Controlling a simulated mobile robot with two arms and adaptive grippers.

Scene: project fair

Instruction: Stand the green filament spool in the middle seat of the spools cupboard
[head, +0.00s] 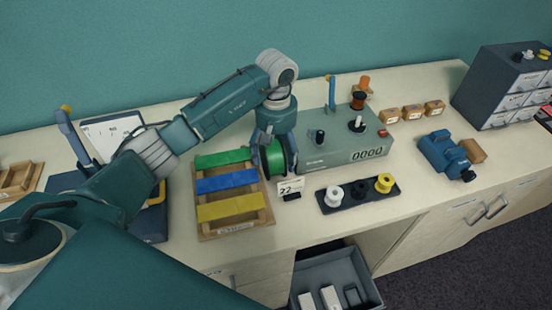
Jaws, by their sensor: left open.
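The green filament spool (273,156) stands on the worktop, between the wooden tray and the grey-green machine. My left gripper (275,166) comes down over it from above, open, with one finger at each side of the spool and partly hiding it. I cannot tell whether the fingers touch it. I cannot make out the spools cupboard or its middle seat for certain. My right gripper is not in view.
Close by are a wooden tray (262,218) with green, blue and yellow strips, a "22" card (289,187), a machine (340,152) reading 0000, and a black holder (347,209) with small spools. An open drawer (374,293) juts out below the worktop's front edge.

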